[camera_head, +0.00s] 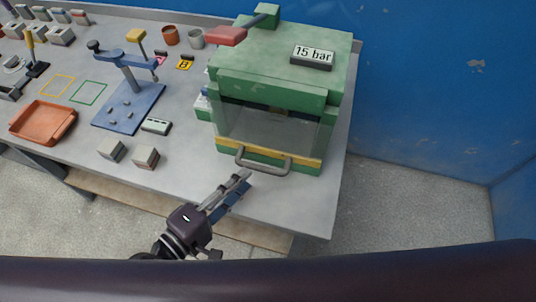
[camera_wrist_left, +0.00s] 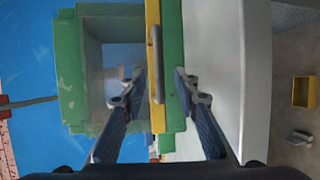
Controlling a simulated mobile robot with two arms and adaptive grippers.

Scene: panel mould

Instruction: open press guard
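The green press (camera_head: 280,75) stands at the right end of the bench. Its clear guard (camera_head: 265,130) is down over the front opening, with a yellow strip (camera_head: 225,145) along its bottom edge and a grey bar handle (camera_head: 270,170) on that edge. My left gripper (camera_head: 243,180) is open and empty, just in front of the handle's left part. In the left wrist view the handle (camera_wrist_left: 156,60) lies between the two spread fingertips (camera_wrist_left: 160,76), in front of the yellow strip (camera_wrist_left: 153,20). No finger clearly touches it. My right gripper is out of view.
Two grey blocks (camera_head: 145,157), a small device (camera_head: 156,126), a blue stand (camera_head: 130,100) and an orange tray (camera_head: 43,122) lie to the left. The bench front beside the press is clear.

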